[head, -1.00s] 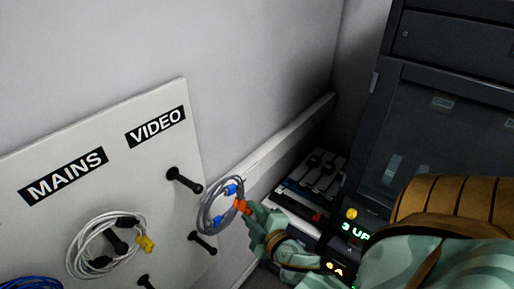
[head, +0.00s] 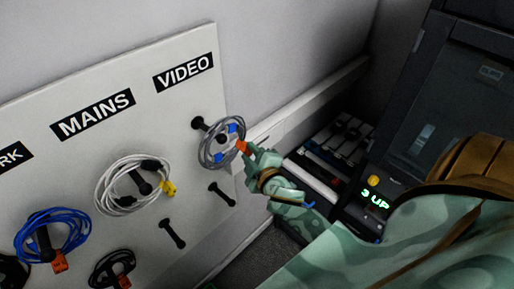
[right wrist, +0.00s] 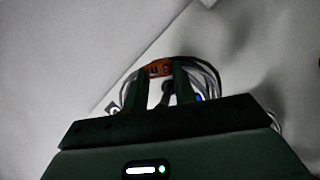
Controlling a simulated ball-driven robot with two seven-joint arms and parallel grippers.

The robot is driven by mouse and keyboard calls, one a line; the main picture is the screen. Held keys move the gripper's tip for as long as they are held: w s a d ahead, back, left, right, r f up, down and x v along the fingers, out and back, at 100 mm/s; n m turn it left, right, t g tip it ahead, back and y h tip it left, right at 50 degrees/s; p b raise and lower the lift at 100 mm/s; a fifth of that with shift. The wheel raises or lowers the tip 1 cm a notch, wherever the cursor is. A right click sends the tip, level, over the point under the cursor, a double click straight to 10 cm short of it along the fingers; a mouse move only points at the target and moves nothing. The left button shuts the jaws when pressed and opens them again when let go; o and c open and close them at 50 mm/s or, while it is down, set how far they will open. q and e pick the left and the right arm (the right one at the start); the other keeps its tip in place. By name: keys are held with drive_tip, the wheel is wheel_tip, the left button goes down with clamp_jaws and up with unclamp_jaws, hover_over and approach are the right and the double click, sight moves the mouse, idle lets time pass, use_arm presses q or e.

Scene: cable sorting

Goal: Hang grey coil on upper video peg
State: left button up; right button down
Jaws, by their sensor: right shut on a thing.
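The grey coil (head: 206,153), with blue connectors and an orange tag (head: 242,147), is held up in front of the white board. My right gripper (head: 248,151) is shut on it at the tag; the tag also shows between the fingers in the right wrist view (right wrist: 158,68). The upper video peg (head: 199,123) is black and sits below the VIDEO label (head: 184,73). A dark peg end (right wrist: 167,88) shows between my fingers. My left gripper is out of view.
The lower video peg (head: 222,194) is bare, as is a peg (head: 172,234) below the white coil (head: 102,190) under MAINS. A blue coil (head: 20,238) and a black coil (head: 97,273) hang further left. A dark rack (head: 440,110) stands right.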

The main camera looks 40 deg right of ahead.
sight(235, 147)
drive_tip(key=shift+w+a+f+b, duration=0.2)
drive_tip(key=shift+w+b, duration=0.3)
drive_tip(key=shift+w, duration=0.8)
drive_tip(key=shift+w+a+f+b, duration=0.2)
drive_tip(key=shift+w+b, duration=0.25)
drive_tip(key=shift+w, duration=0.8)
drive_tip(key=shift+w+a+f+b, duration=0.15)
drive_tip(key=shift+w+b, duration=0.35)
drive_tip(key=shift+w, duration=0.8)
drive_tip(key=shift+w+f+b, duration=0.25)
drive_tip(key=shift+f+b, duration=0.75)
drive_tip(key=shift+f, duration=0.2)
drive_tip(key=c, duration=1.1)
unclamp_jaws()
drive_tip(key=shift+o, duration=0.2)
